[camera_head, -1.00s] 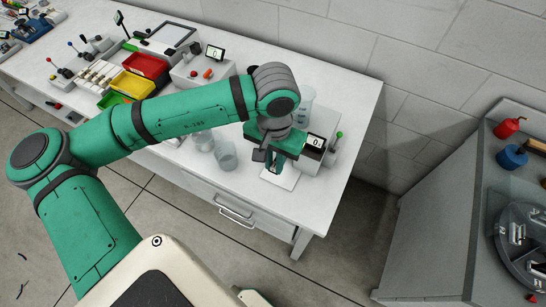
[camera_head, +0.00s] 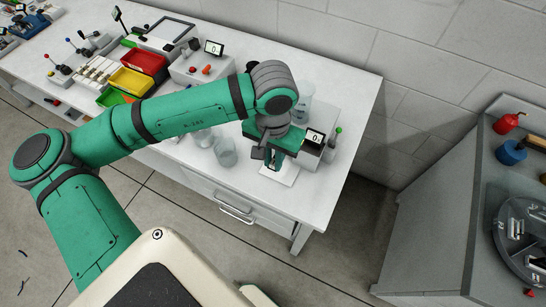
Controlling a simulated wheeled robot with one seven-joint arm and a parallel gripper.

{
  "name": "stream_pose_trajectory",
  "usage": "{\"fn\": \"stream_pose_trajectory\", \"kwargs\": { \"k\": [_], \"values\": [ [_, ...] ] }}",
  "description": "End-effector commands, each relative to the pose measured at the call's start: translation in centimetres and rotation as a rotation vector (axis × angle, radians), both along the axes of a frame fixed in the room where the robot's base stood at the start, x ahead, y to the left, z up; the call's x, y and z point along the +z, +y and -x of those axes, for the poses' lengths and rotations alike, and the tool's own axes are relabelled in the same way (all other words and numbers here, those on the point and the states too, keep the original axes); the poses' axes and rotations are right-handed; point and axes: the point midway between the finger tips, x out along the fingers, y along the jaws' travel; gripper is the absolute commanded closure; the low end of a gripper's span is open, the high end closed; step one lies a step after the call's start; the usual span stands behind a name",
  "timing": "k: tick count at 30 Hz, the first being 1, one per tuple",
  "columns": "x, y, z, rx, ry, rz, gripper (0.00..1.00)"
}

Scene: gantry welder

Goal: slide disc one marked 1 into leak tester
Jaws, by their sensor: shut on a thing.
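My gripper (camera_head: 273,160) points down over a white plate (camera_head: 285,174) at the right end of the workbench. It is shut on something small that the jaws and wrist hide. I cannot make out disc one or its mark 1. Right behind the gripper stands a grey-white device (camera_head: 312,152) with a small lit screen (camera_head: 314,137) and a green-knobbed lever (camera_head: 338,131). The white plate lies at its front. A second grey device (camera_head: 200,68) with a screen (camera_head: 213,48) and red and orange knobs stands further left. I cannot read which one is the leak tester.
Clear beakers (camera_head: 225,152) stand just left of my gripper, and another (camera_head: 302,100) stands behind it. Red (camera_head: 146,62) and yellow (camera_head: 130,82) bins are at the left. A grey cabinet (camera_head: 440,220) stands apart at the right. The bench's right front corner is clear.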

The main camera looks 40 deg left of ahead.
Motion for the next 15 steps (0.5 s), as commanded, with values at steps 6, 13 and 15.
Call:
{"fn": "stream_pose_trajectory", "kwargs": {
  "k": [6, 13, 15],
  "values": [
    [0.01, 0.01, 0.01, 0.0, 0.0, -0.001, 1.0],
    [0.01, 0.07, -0.32, -0.001, 0.0, -0.001, 1.0],
    [0.01, 0.1, -0.47, -0.001, 0.0, -0.001, 1.0]
  ]
}}
